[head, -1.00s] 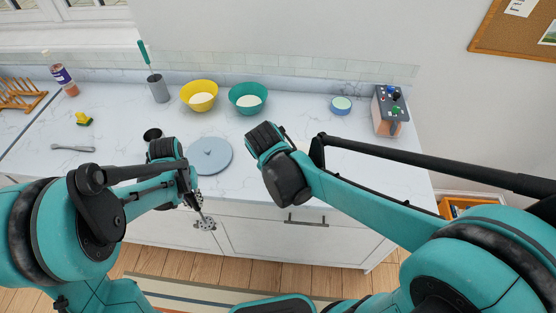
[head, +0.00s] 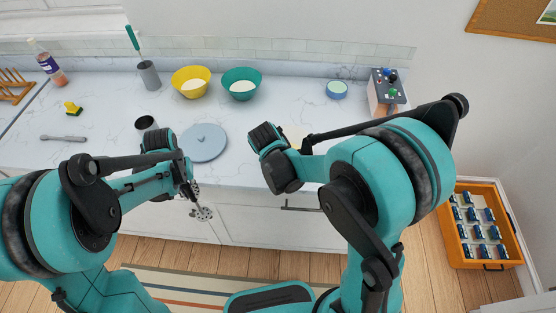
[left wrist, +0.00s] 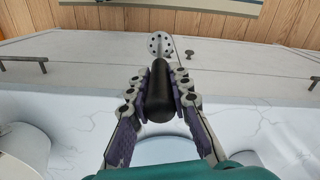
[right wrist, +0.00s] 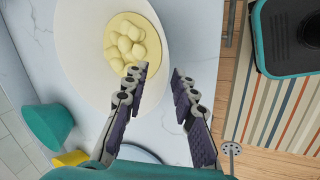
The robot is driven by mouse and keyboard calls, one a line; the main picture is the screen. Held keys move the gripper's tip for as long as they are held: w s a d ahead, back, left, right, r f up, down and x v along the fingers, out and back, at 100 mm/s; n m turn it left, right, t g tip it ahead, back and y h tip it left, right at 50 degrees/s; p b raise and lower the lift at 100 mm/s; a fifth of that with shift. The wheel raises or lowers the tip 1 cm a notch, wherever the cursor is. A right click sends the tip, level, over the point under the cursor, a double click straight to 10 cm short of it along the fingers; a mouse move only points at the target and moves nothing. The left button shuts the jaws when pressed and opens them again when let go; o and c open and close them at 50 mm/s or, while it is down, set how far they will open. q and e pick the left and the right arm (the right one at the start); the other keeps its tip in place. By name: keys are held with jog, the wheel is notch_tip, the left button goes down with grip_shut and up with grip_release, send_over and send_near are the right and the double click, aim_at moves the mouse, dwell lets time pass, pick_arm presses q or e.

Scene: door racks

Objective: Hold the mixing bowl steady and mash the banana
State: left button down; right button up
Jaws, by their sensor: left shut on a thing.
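A white mixing bowl (right wrist: 95,45) holds pale banana chunks (right wrist: 125,42) in the right wrist view. In the head view my right arm hides most of it. My right gripper (right wrist: 160,72) is open at the bowl's rim, one finger over the bowl and the other outside it. I cannot tell whether either touches. My left gripper (left wrist: 160,80) is shut on the black handle of a masher (left wrist: 159,98). The masher's round perforated head (head: 202,213) hangs in front of the counter's cabinets, away from the bowl.
A grey-blue round lid (head: 204,143) and a dark cup (head: 146,123) lie near my left arm. Yellow (head: 190,88) and teal (head: 241,92) bowls stand behind. A control box (head: 387,98) is at the back right. An orange drawer (head: 490,265) holding several small items stands at right.

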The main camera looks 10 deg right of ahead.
grip_shut()
dwell(0.4)
jog(key=shift+o, duration=0.7)
grip_release()
jog(key=shift+r, duration=0.1)
jog(key=shift+s+a+r+p, duration=0.15)
jog(key=shift+s+r+p, duration=0.05)
jog(key=shift+r+p, duration=0.25)
jog(key=shift+f, duration=0.15)
